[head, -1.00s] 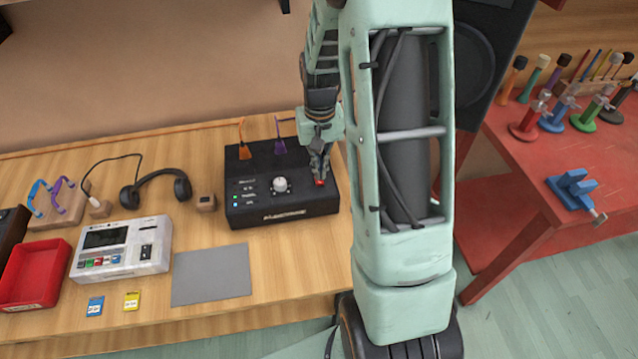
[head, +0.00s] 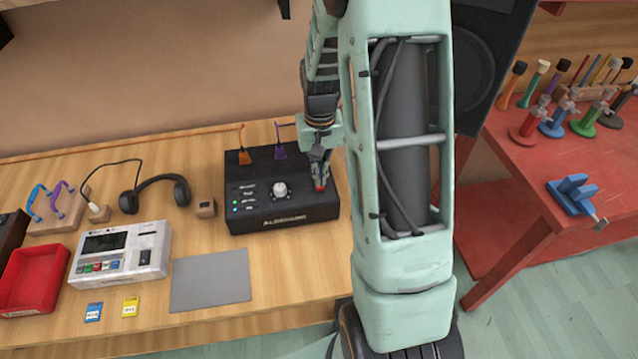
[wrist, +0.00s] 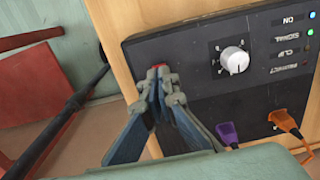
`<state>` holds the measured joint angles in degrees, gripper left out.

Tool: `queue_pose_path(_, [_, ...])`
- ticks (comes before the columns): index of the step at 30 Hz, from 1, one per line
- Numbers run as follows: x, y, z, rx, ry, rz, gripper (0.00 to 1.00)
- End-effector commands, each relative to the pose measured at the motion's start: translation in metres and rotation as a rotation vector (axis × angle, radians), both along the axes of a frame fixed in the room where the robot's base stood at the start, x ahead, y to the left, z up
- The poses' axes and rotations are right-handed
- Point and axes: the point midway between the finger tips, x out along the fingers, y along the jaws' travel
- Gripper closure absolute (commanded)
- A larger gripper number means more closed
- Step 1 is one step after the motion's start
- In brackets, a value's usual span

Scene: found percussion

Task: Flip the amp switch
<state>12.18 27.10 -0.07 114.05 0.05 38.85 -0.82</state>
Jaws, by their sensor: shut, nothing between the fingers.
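The amp is a black box (head: 262,215) on the wooden bench, with a white knob (head: 280,189) on its top panel; the amp (wrist: 190,75) and the knob (wrist: 234,60) also show in the wrist view. A small red switch (head: 319,187) sits at the panel's right side. In the wrist view a bit of red (wrist: 161,66) shows just beyond my fingertips. My gripper (head: 319,180) is shut and empty, its tips at the red switch (wrist: 160,75). The tips hide most of the switch, so I cannot tell its position or whether they touch it.
Purple (wrist: 228,132) and orange (wrist: 282,120) plugs stand in the amp's panel. Headphones (head: 155,190), a small wooden block (head: 206,207), a grey mat (head: 210,280) and a white recorder (head: 120,254) lie to its left. A red table (head: 545,165) stands at the right.

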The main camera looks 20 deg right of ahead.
Motion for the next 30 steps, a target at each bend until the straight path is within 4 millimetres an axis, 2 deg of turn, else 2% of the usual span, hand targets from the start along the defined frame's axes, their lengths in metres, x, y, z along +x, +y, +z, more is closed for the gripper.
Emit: queue_pose_path(30, [-0.0001,0.0000,-0.0086,0.000,0.000,0.000,1.00])
